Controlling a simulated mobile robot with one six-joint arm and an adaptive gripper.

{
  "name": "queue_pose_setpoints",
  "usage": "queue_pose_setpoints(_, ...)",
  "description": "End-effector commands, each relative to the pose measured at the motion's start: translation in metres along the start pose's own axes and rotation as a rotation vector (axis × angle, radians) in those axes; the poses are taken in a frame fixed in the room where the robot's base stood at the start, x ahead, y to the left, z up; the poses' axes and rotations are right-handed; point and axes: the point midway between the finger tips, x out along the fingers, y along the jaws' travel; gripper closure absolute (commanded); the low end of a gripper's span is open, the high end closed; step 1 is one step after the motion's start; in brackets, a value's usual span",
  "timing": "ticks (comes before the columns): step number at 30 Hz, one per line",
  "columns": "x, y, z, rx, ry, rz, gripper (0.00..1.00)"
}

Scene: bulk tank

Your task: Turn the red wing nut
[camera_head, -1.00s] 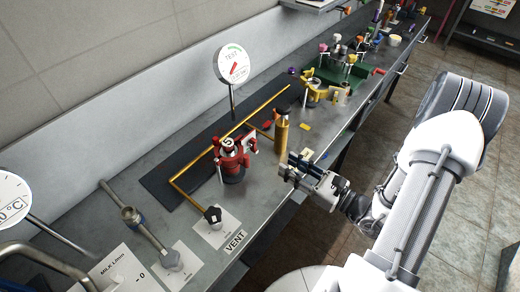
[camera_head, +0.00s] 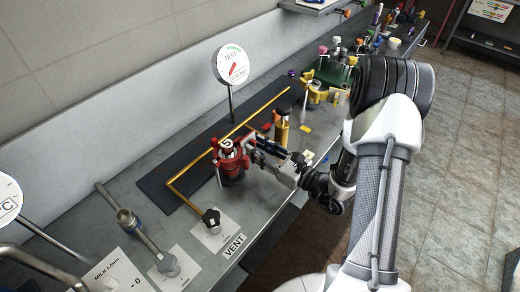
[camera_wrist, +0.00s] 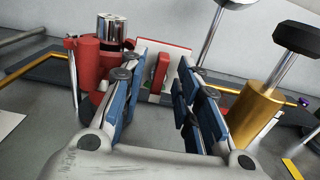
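A red clamp fixture (camera_head: 230,162) with a round cap marked 5 stands on the bench; its red body and shiny metal cap show at left in the wrist view (camera_wrist: 90,62). An upright red piece, which looks like the wing nut (camera_wrist: 160,72), shows between my gripper's fingers in the wrist view. My gripper (camera_wrist: 160,88) is open, with a blue-padded finger on each side of the red piece and visible gaps to it. In the head view my gripper (camera_head: 257,148) is at the right side of the fixture and hides the wing nut there.
A brass cylinder (camera_head: 282,130) with a dark knob stands close to my gripper; it also shows at right in the wrist view (camera_wrist: 252,112). A brass pipe (camera_head: 205,158) runs behind the fixture. A TEST gauge (camera_head: 233,64) rises behind on a post. A yellow fixture (camera_head: 318,92) stands farther back.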

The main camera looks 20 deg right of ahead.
Motion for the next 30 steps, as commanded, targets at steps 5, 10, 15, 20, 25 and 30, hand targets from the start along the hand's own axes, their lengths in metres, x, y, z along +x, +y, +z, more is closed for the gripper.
queue_pose_setpoints(5, -0.0002, 0.0000, -0.0001, 0.000, 0.000, 0.000, 0.82)
queue_pose_setpoints(10, -0.0003, 0.0001, -0.0001, 0.000, 0.000, 0.000, 0.93)
queue_pose_setpoints(15, -0.0004, 0.0001, -0.0001, 0.000, 0.000, 0.000, 1.00)
queue_pose_setpoints(20, -0.0004, 0.0001, -0.0002, 0.000, 0.000, 0.000, 1.00)
queue_pose_setpoints(25, -0.0004, 0.0002, -0.0004, -0.011, 0.000, 0.001, 1.00)
queue_pose_setpoints(30, -0.0004, 0.0005, -0.0008, -0.063, 0.000, 0.001, 1.00)
